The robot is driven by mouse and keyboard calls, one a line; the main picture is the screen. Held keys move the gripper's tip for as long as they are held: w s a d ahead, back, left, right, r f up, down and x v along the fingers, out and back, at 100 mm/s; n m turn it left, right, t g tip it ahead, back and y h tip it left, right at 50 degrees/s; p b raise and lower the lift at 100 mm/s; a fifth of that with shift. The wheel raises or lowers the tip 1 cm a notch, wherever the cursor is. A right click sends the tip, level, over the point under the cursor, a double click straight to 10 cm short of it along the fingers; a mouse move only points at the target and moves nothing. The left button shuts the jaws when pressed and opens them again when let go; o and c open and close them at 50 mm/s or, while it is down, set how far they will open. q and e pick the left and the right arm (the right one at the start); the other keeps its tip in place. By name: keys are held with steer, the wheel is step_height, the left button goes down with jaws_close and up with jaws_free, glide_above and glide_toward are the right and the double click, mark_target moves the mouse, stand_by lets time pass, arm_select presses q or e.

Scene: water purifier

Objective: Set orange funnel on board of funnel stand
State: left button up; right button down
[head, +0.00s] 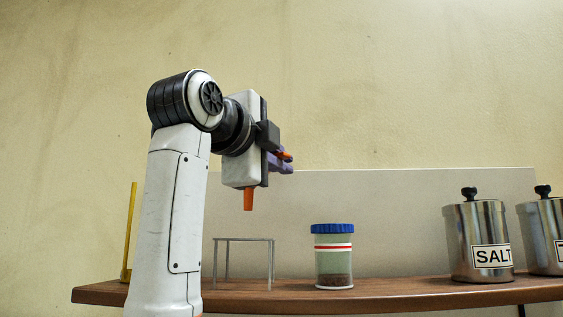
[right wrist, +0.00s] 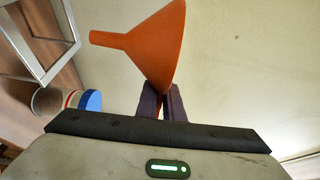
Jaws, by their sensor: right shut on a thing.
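The orange funnel (head: 249,199) is in my right gripper (head: 281,163), above the shelf, with its spout pointing down. Most of it is hidden behind the gripper in the head view. In the right wrist view the whole funnel (right wrist: 150,47) shows, its cone wall between the purple fingers (right wrist: 161,100), which are shut on it. The funnel stand (head: 244,240) is a thin grey metal frame on the shelf, below the funnel and apart from it. It also shows in the right wrist view (right wrist: 40,74) at the upper left. My left gripper is out of view.
A clear jar with a blue lid (head: 333,258) stands right of the stand on the brown wooden shelf (head: 405,291). A metal SALT canister (head: 478,240) and another canister (head: 546,238) stand farther right. A yellow upright piece (head: 131,230) is at the left end. A panel (head: 400,215) stands behind.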

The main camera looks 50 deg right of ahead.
step_height(320, 180, down, 10)
steer(key=b, duration=0.8)
steer(key=shift+f, duration=0.25)
steer(key=c, duration=1.8)
jaws_free()
steer(key=shift+w+f, duration=0.1)
steer(key=shift+f, duration=0.05)
